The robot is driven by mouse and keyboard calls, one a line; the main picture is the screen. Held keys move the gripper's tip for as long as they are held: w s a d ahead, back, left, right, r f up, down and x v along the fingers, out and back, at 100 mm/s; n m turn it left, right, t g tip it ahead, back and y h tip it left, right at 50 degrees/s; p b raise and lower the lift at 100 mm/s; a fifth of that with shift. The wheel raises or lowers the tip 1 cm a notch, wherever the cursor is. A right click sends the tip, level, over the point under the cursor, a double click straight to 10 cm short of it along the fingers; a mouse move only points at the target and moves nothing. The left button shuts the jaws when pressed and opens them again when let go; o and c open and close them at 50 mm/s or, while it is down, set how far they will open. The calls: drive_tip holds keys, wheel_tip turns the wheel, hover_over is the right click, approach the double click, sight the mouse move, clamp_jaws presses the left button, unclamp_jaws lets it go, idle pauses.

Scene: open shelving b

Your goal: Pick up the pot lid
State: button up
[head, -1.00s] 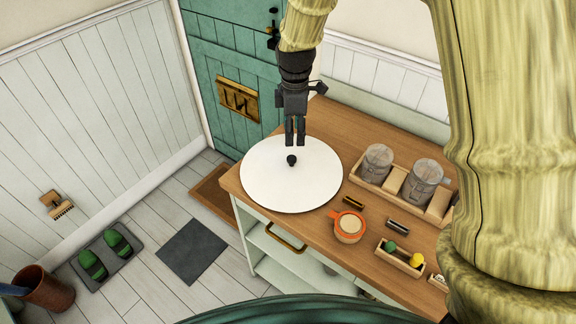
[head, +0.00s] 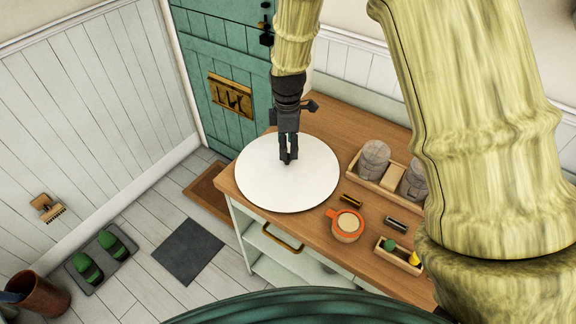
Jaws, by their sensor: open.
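The pot lid is a large white disc (head: 285,192) lying on the wooden counter top, near its left end. In the head view my gripper (head: 288,160) points down over the middle of the lid, with its fingertips at the place of the dark knob. The knob is now hidden behind or between the fingers. The gripper is open. I cannot tell whether the fingers touch the knob.
An orange cup (head: 346,224) stands to the lid's lower right. A wooden tray (head: 384,198) with grey jars is at the right, partly behind my arm. A small box (head: 398,262) with green and yellow items sits near the front edge. A teal door (head: 228,75) is behind.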

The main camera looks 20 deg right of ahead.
sight(287, 163)
drive_tip(key=shift+s+a+f+p, duration=0.1)
drive_tip(key=shift+s+f+p, duration=0.1)
drive_tip(key=shift+f+p, duration=1.25)
drive_tip(key=shift+f, duration=1.2)
drive_tip(key=shift+w, duration=0.1)
clamp_jaws()
